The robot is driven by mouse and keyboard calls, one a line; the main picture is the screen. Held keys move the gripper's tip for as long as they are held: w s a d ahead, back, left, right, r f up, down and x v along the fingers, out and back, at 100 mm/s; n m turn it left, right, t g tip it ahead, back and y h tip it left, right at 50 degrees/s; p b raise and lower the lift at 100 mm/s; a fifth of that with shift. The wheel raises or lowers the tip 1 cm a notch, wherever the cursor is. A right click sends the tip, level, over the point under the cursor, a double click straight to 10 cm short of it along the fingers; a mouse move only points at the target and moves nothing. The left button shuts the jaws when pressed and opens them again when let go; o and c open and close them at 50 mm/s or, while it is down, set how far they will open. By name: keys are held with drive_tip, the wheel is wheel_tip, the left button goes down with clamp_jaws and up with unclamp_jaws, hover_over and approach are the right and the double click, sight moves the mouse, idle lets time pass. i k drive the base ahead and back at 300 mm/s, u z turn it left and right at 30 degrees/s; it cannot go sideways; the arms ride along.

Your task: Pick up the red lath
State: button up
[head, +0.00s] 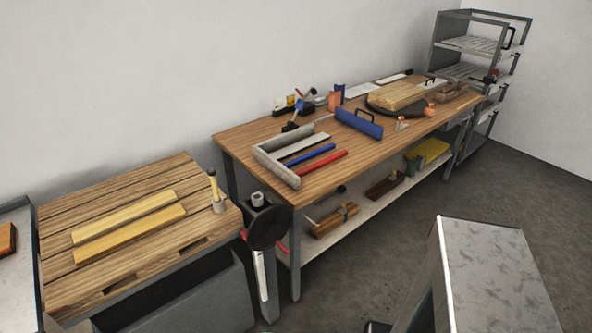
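The red lath (322,163) lies flat near the front left part of the long wooden workbench (235,137). A blue lath (310,156) lies just behind it, roughly parallel and apart from it. A pale lath (303,146) lies further back. A grey L-shaped frame (267,160) sits to the left of these laths. The red lath is fully visible, with nothing on top of it. My gripper is not in view, so its state and its place relative to the red lath do not show.
A blue block with a handle (358,123) stands behind right of the laths. A slatted table (108,217) with yellow boards is at left. A dark round object (268,228) stands before the bench's left end. A grey-topped unit (495,275) is at right; floor (375,245) between is open.

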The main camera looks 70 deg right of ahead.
sight(316, 165)
drive_tip(key=u, duration=0.85)
drive_tip(key=k, duration=1.6)
drive_tip(key=z, duration=0.9)
